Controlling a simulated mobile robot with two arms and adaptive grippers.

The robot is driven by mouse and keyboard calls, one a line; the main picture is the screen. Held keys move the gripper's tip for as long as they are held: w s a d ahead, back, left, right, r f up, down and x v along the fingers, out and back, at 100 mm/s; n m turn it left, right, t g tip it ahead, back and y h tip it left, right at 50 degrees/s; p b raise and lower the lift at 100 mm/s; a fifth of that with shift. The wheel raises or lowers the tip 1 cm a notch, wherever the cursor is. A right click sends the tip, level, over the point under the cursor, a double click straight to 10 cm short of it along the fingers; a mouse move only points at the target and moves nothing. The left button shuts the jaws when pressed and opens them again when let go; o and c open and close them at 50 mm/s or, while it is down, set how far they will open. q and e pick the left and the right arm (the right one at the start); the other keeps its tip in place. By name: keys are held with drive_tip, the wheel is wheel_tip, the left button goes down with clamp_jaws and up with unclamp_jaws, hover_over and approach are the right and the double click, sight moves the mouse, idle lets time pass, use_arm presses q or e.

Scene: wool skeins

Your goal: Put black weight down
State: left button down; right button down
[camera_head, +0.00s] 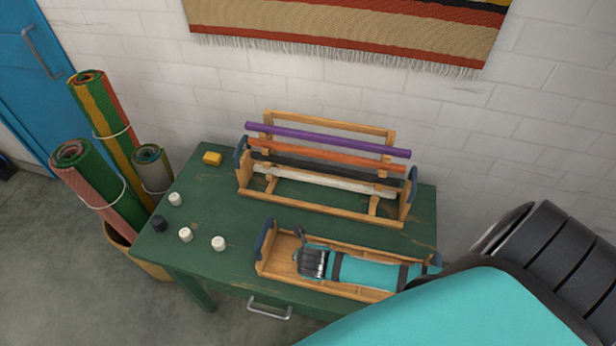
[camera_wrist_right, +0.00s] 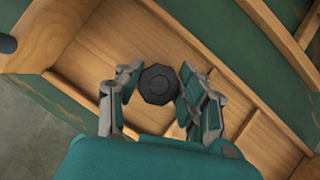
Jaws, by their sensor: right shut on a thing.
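My right gripper (camera_wrist_right: 155,88) is shut on a black weight (camera_wrist_right: 157,84), a dark faceted piece seen from above between the fingers. In the head view my right gripper (camera_head: 310,258) is over the left part of the front wooden tray (camera_head: 283,246); the held weight is hidden there. I cannot tell whether the weight touches the tray floor. Another black weight (camera_head: 158,223) stands at the table's left edge. My left gripper is not in view.
A wooden rack (camera_head: 290,202) with coloured rods stands behind the tray. Rolled rugs (camera_head: 95,180) stand in a basket at the left. The table's left middle has free room.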

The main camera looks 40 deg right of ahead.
drive_tip(key=c, duration=0.8)
unclamp_jaws()
drive_tip(key=v, duration=1.2)
